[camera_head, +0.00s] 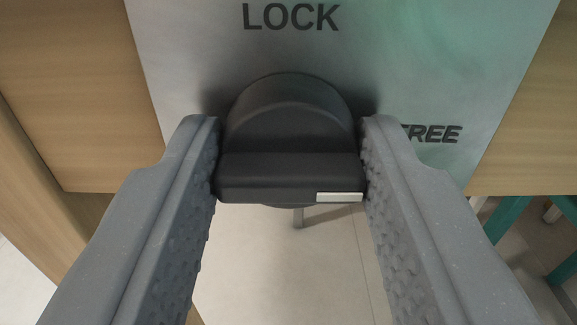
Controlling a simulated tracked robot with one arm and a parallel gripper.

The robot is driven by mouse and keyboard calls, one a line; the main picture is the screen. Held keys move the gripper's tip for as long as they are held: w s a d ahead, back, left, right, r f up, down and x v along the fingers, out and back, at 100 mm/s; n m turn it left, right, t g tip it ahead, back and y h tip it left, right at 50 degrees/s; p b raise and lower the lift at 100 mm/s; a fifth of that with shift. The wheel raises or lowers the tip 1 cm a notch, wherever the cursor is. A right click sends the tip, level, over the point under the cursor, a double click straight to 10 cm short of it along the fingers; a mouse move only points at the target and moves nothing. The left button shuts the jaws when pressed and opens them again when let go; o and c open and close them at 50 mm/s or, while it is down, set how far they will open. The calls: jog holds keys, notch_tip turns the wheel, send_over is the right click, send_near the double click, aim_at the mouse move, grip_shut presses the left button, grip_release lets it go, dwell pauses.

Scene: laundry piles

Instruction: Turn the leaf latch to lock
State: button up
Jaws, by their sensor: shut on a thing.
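The leaf latch (290,170) is a dark grey knob with a round base and a wide flat handle. A pale mark sits on the right end of the handle's front edge. The handle lies level across the picture. The latch is mounted on a metal plate (200,60) with "LOCK" printed above the knob and "FREE" to its right. My gripper (290,175) is shut on the handle, one finger at its left end and one at its right end. The right finger hides the start of "FREE".
Wooden panels (60,90) flank the plate on the left and right. Pale floor tiles (300,270) show below the latch. Teal legs or bars (505,215) stand at the lower right. A thin grey bar shows just below the knob.

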jog(key=shift+r+n+p, duration=0.2)
jog(key=shift+n+p, duration=0.1)
jog(key=shift+p, duration=0.35)
jog(key=n+p, duration=0.1)
jog(key=p, duration=0.1)
jog(key=n+p, duration=0.1)
jog(key=p, duration=0.2)
jog(key=shift+a+r, duration=0.1)
jog(key=shift+r, duration=0.15)
jog(key=n+p, duration=0.2)
jog(key=p, duration=0.1)
jog(key=n+p, duration=0.3)
jog(key=shift+a+f+n, duration=0.15)
jog(key=shift+n, duration=0.15)
jog(key=shift+f+n+p, duration=0.15)
jog(key=shift+n+p, duration=0.75)
jog(key=n+p, duration=0.1)
jog(key=n, duration=0.1)
jog(key=shift+a+n, duration=0.1)
jog(key=shift+n, duration=0.2)
jog(key=n, duration=0.1)
jog(key=n+p, duration=0.1)
jog(key=n, duration=0.3)
jog(key=shift+a+f, duration=0.1)
jog(key=shift+f, duration=0.15)
jog(key=shift+s+n, duration=0.1)
jog(key=shift+n, duration=0.2)
jog(key=o, duration=0.8)
jog(key=shift+f, duration=0.1)
jog(key=shift+o, duration=0.9)
